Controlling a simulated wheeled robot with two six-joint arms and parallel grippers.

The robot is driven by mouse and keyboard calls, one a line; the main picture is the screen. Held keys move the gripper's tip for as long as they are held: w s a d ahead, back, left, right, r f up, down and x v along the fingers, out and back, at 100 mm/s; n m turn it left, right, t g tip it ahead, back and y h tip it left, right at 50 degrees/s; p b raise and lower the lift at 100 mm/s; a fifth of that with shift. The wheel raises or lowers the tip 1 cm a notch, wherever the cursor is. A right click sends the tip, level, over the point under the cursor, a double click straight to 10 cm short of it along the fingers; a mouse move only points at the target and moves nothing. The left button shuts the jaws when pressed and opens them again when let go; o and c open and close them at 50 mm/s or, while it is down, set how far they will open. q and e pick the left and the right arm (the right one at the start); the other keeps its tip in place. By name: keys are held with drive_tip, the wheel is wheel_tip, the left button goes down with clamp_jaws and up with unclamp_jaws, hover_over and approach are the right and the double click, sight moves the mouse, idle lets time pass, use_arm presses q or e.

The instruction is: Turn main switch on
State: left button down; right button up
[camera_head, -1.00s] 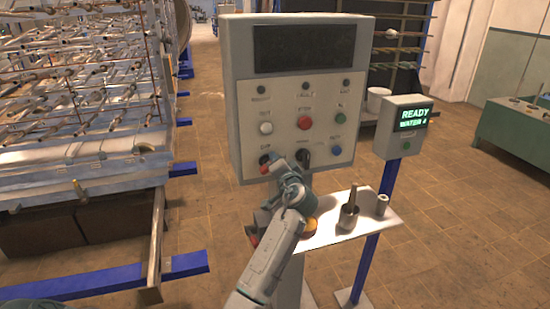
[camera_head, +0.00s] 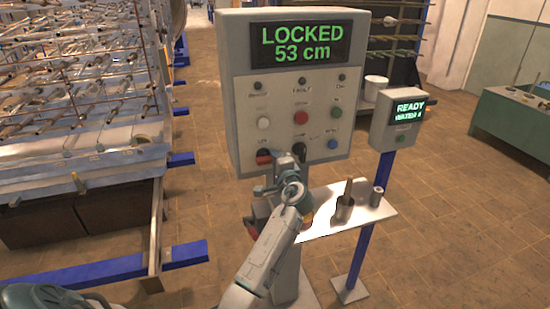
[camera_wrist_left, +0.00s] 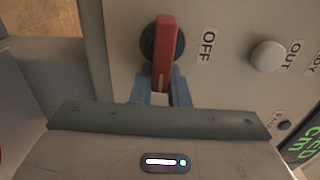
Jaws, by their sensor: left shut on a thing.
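The main switch is a red handle (camera_wrist_left: 165,55) on a round black base on the grey control box. In the left wrist view it lies beside the label OFF, its long end between my gripper's fingers. My left gripper (camera_wrist_left: 160,98) is shut on this end. In the head view the red handle (camera_head: 263,158) shows at the lower left of the box front, partly hidden by my left gripper (camera_head: 272,178). The box's display (camera_head: 303,44) is lit and reads LOCKED 53 cm. My right gripper is not in view.
Buttons, including a red one (camera_head: 300,118), and a black knob (camera_head: 299,151) are near the switch. A white shelf (camera_head: 375,211) with metal parts juts out below. A small READY display box (camera_head: 398,120) stands at right. A pipe rack (camera_head: 75,100) fills the left.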

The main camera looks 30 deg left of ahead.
use_arm(q)
drive_tip(key=shift+f, duration=0.1)
drive_tip(key=c, duration=1.5)
unclamp_jaws()
drive_tip(key=shift+o, duration=0.5)
drive_tip(key=shift+d, duration=0.1)
drive_tip(key=shift+s+d+f, duration=0.1)
drive_tip(key=shift+s+d, duration=0.15)
drive_tip(key=b+v, duration=0.4)
drive_tip(key=v, duration=0.6)
